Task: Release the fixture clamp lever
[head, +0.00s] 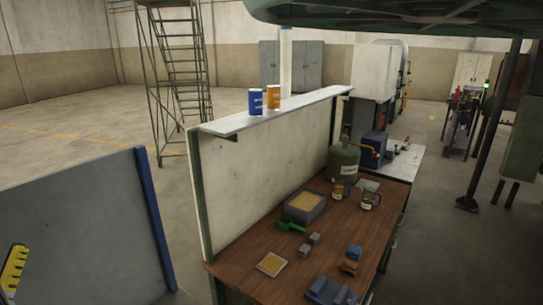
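I cannot make out a fixture clamp lever in the head view. A blue-grey metal block (331,292), cut off by the lower picture edge, lies at the near end of the wooden workbench (240,268); I cannot tell whether it is a fixture or carries a lever. A small blue block (355,251) and a brown block (348,267) lie just behind it. My gripper is not in view.
The bench holds a sand-filled tray (305,207), a green scoop (291,226), a grey-green canister (344,162) and two mugs. A panel with a shelf (300,105) backs it. A grey-blue partition (90,225) stands left; open floor lies beyond.

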